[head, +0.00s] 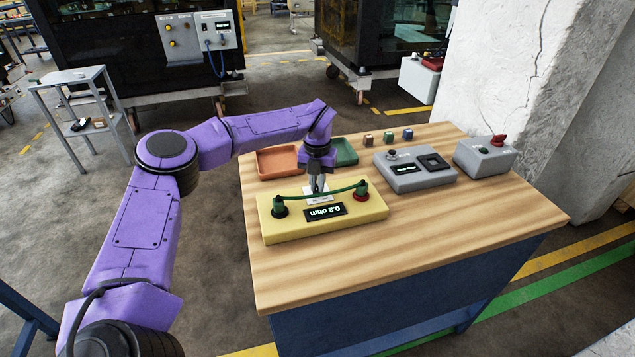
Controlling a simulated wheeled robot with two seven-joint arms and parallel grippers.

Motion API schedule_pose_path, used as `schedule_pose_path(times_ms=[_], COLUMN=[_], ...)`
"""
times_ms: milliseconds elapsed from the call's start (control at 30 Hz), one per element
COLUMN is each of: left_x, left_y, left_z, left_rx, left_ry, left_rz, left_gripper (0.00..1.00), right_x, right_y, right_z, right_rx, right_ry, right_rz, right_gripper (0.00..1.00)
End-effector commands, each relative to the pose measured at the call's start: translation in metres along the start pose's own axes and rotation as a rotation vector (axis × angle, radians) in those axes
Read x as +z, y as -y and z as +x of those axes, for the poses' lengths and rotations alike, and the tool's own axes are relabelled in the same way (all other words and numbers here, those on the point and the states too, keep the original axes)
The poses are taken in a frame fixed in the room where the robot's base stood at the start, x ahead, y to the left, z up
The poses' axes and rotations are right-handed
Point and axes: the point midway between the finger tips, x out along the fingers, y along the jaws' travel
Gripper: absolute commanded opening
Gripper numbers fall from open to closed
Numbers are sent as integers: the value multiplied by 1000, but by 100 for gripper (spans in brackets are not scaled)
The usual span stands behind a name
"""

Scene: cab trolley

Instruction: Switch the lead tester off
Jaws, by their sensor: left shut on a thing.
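The lead tester (275,230) is a yellow box near the front left of the wooden bench top. Its display (325,211) is lit and reads 0.2 ohm, upside down in the picture. A green lead (345,190) arches between a black socket at its left and a red socket at its right. My left gripper (317,190) points down at the small pale switch plate (320,200) behind the display, shut on what appears to be the switch. The lead passes in front of the fingertips, so the switch itself is hidden. My right gripper is not in view.
An orange tray (277,161) and a green tray (345,151) lie behind the tester. Several small cubes (388,137) stand in a row at the back. A grey device (411,177) and a grey box with a red knob (485,157) stand to the right. The front right bench top is clear.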

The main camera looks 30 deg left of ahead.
Motion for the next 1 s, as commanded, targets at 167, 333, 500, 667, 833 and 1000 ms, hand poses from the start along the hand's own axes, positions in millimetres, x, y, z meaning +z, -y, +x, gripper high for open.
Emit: schedule_pose_path(times_ms=[167, 333, 500, 667, 833, 1000], left_x=[1, 1, 1, 1, 1, 1], left_y=[0, -1, -1, -1, -2, -2], left_z=[2, 4, 6, 6, 7, 6], left_rx=[2, 2, 2, 1, 1, 1], left_ry=[3, 4, 5, 7, 7, 7], left_rz=[-23, -96, -222, -371, -533, -690], left_gripper=[0, 0, 0, 0, 0, 0], right_x=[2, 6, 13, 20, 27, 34], right_y=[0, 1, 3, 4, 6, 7], right_z=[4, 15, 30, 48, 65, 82], right_rx=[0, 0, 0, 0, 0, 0], right_ry=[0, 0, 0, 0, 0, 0], right_rz=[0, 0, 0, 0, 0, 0], right_gripper=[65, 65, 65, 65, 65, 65])
